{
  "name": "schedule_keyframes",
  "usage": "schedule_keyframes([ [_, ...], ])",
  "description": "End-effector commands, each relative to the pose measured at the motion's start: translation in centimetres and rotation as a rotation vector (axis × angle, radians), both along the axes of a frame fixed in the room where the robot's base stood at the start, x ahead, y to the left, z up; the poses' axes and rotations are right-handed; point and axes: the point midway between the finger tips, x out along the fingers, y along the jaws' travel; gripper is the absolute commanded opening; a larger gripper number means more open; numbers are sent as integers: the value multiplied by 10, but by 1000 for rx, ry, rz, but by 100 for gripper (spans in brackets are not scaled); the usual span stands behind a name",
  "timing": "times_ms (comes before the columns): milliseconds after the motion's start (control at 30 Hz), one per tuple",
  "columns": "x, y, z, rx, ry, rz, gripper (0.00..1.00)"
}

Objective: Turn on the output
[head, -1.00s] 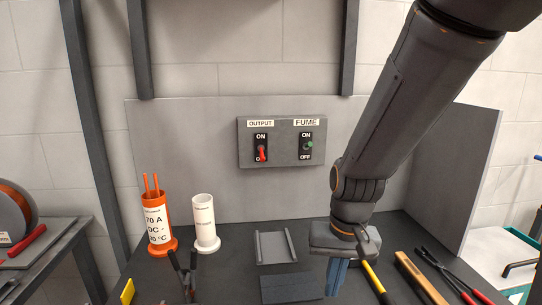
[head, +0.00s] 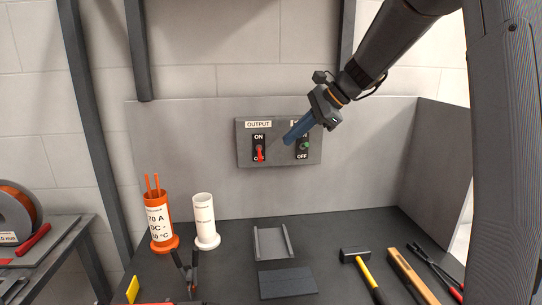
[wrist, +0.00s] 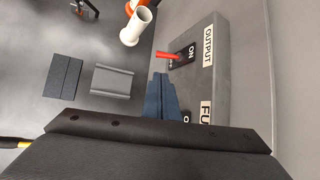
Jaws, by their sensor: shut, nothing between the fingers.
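The grey switch panel (head: 280,157) is on the back wall of the booth. Its OUTPUT switch (head: 260,153) has a red lever that points down, over the OFF mark. The red lever also shows in the wrist view (wrist: 167,55), sticking out from the panel. The FUME switch (head: 305,146) to the right has a green lever and is partly hidden behind my gripper. My gripper (head: 288,140) is shut and empty, its blue fingers in front of the panel between the two switches. In the wrist view the fingers appear below the red lever, apart from it.
An orange tube (head: 159,220) with rods and a white tube (head: 205,220) stand at the left of the dark bench. A grey tray (head: 257,244), a dark block (head: 287,282) and a hammer (head: 364,268) lie below.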

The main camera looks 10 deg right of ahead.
Motion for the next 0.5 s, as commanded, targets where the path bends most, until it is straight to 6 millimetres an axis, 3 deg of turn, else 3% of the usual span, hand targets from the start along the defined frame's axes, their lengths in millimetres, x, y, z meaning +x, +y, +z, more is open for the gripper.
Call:
schedule_keyframes([
  [233, 6, 13, -14, 0, 3, 3, 0],
  [500, 21, 41, -48, -1, 3, 2, 0],
])
